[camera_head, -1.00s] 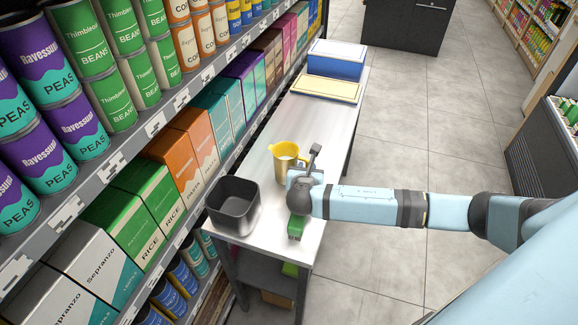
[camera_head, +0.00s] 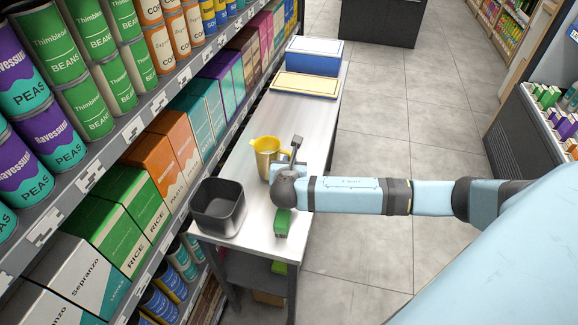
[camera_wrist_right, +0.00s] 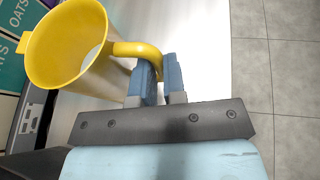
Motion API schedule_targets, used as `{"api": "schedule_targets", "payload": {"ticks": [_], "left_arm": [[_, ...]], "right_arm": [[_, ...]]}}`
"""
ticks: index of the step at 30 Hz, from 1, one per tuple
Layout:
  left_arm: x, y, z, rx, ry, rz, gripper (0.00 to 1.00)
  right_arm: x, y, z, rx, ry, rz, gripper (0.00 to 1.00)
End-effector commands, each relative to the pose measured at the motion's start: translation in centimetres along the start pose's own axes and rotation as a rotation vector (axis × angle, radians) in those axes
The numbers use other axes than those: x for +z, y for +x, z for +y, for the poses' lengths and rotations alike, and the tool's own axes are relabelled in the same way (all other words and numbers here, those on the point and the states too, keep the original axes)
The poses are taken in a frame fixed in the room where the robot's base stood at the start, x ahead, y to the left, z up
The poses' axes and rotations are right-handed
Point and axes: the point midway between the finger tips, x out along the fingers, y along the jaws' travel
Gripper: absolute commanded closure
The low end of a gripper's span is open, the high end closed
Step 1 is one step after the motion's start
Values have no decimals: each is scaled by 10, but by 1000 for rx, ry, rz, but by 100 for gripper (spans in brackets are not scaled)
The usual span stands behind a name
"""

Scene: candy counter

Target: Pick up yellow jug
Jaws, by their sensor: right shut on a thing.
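The yellow jug (camera_head: 267,152) is upright at the counter's left edge in the head view, with a yellow rim and a greyer lower body. It also shows at the upper left of the right wrist view (camera_wrist_right: 62,50), with its yellow handle (camera_wrist_right: 135,49) reaching between the fingers. My right gripper (camera_wrist_right: 160,75) is shut on the handle. In the head view this gripper (camera_head: 285,160) is at the jug's right side, its fingers partly hidden by the wrist. I cannot tell if the jug's base touches the counter. My left gripper is not in view.
The steel counter (camera_head: 300,120) also holds a dark square bin (camera_head: 218,207), a green item (camera_head: 283,222) below my wrist, and blue and yellow boxes (camera_head: 314,60) at the far end. Stocked shelves (camera_head: 150,125) run close along the left. The counter's middle is clear.

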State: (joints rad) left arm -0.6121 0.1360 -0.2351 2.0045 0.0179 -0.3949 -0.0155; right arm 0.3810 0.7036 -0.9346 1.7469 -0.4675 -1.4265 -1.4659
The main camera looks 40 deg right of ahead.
Motion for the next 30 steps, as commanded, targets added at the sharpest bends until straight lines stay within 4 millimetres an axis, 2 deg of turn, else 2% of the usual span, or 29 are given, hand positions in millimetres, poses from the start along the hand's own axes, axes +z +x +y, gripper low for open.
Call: {"api": "schedule_targets", "payload": {"ticks": [30], "left_arm": [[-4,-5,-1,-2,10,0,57]], "right_arm": [[125,-51,3,1,3,-2,100]]}}
